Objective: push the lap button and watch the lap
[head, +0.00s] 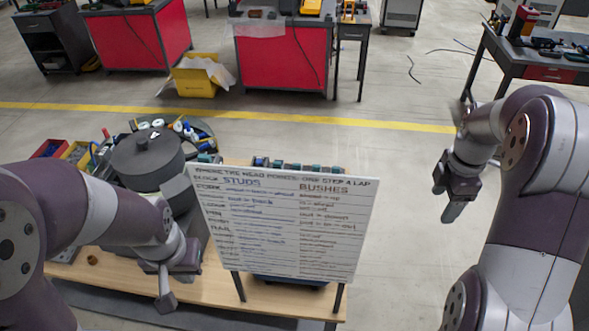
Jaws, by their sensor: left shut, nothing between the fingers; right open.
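The bowl feeder (150,160) is a dark round drum at the back left of the wooden bench, with mixed small parts around its rim. I cannot make out a lap button; it may be hidden by my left arm or the board. My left gripper (166,302) is shut and empty, pointing down over the front of the bench, left of the board. My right gripper (453,211) is open and empty, in the air to the right of the bench. A white board (290,222) with handwritten columns headed STUDS and BUSHES stands tilted on the bench.
The wooden bench (208,292) has a bare strip at its front. Red and yellow bins (75,152) sit at its back left. Several small green and dark parts (275,165) line up behind the board. Open floor lies to the right.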

